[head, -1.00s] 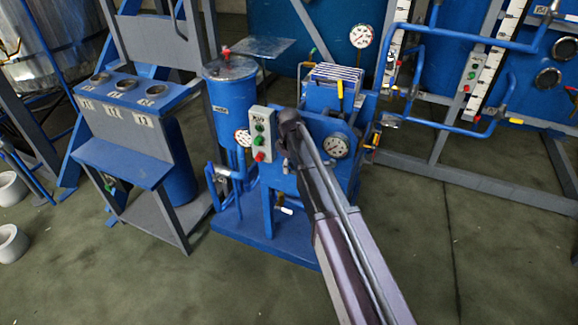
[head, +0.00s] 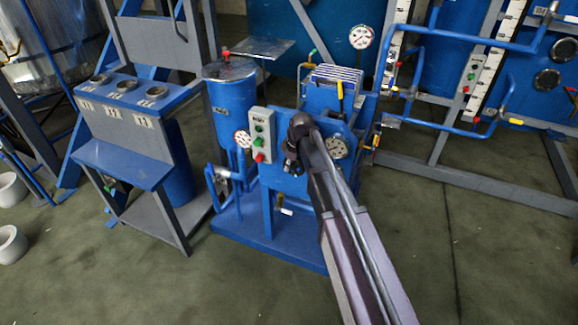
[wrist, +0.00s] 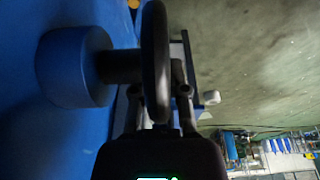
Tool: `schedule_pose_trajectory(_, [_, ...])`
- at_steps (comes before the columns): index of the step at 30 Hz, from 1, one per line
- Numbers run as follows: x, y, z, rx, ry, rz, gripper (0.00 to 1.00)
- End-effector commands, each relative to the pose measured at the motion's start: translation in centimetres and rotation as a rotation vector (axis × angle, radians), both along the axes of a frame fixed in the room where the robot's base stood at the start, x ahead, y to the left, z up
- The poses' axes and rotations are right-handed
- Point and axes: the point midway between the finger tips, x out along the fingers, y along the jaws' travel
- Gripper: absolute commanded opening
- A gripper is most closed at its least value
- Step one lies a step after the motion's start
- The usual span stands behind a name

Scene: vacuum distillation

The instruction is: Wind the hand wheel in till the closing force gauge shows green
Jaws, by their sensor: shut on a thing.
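The dark hand wheel (wrist: 155,60) shows almost edge-on in the wrist view, on a short shaft from a round blue boss (wrist: 72,66). My gripper (wrist: 159,98) is shut on its rim, one finger on each side. In the head view my gripper (head: 292,165) is at the front of the blue press unit, and the wheel cannot be made out there.
A control box (head: 262,135) with green and red buttons stands close left of my gripper. A blue tank (head: 232,105) with another gauge (head: 242,138) is further left. Blue pipes (head: 450,127) run at the right. The floor in front is clear.

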Motion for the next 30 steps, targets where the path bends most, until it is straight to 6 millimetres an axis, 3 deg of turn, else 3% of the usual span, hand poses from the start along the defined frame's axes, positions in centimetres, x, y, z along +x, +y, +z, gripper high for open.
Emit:
schedule_pose_trajectory(9, [-0.03,-0.01,0.01,0.010,-0.004,-0.001,0.00])
schedule_pose_trajectory(10, [-0.03,-0.01,0.01,0.010,-0.004,-0.001,0.26])
schedule_pose_trajectory(13, [-0.03,-0.01,0.01,0.010,-0.004,-0.001,0.54])
schedule_pose_trajectory(30, [0.03,0.05,-0.03,-0.014,0.007,0.001,0.54])
